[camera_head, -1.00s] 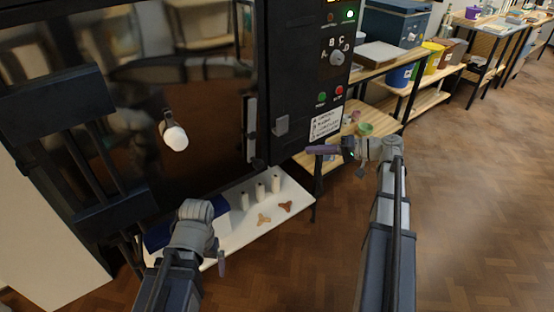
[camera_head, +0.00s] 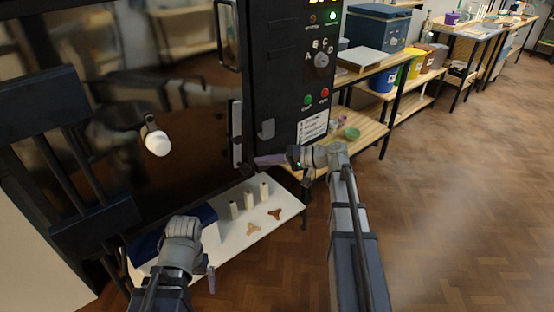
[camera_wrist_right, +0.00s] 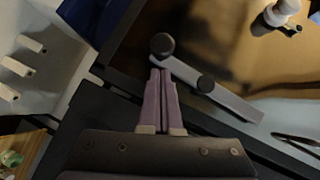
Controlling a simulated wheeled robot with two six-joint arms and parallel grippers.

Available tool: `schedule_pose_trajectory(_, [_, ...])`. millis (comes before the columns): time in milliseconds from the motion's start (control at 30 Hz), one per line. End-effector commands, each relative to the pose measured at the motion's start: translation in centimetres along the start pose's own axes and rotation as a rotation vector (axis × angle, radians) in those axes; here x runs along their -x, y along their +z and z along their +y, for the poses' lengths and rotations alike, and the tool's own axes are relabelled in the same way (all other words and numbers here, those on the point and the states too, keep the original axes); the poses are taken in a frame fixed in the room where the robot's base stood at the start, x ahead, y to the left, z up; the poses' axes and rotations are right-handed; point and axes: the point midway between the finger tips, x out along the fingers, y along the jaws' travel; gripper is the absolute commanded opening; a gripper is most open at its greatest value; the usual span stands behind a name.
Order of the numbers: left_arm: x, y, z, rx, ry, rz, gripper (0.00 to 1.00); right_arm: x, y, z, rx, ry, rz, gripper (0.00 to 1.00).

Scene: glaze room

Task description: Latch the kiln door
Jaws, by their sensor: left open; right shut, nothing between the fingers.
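The kiln door (camera_head: 100,110) is a large dark glossy panel with a white knob-like plug (camera_head: 157,143) that also shows in the right wrist view (camera_wrist_right: 284,10). A grey latch bar (camera_head: 236,135) hangs near the door's right edge. In the right wrist view the bar (camera_wrist_right: 228,100) runs diagonally, with a round black knob (camera_wrist_right: 162,45) at its end. My right gripper (camera_head: 257,161) is shut and empty, its purple fingertips (camera_wrist_right: 160,72) right by that knob; contact is unclear. A grey catch (camera_head: 267,130) sits on the control panel side. My left gripper (camera_head: 211,281) is open, low in front.
Below the door, a white board (camera_head: 235,240) holds several white posts (camera_head: 249,199) and two small three-armed pieces (camera_head: 275,214). The control panel (camera_head: 315,80) stands right of the door. A wooden shelf (camera_head: 372,128) is behind my right arm. Open floor lies right.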

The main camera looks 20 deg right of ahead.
Motion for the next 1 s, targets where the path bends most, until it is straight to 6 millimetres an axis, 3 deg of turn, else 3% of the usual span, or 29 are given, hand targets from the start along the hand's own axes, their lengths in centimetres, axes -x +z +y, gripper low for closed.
schedule_pose_trajectory(167, [-0.5, 0.0, 0.1, 0.0, 0.0, 0.0, 1.0, -0.9, 1.0, 0.1, 0.0, 0.0, 0.001, 0.0])
schedule_pose_trajectory(600, [-0.6, 0.0, 0.1, 0.0, 0.0, 0.0, 1.0, -1.0, 1.1, 0.0, -0.001, -0.001, 0.001, 0.0])
schedule_pose_trajectory(1000, [-1.8, -0.1, 0.2, 0.0, 0.0, 0.0, 1.0, -1.5, 1.5, 0.1, -0.054, -0.046, 0.001, 0.0])
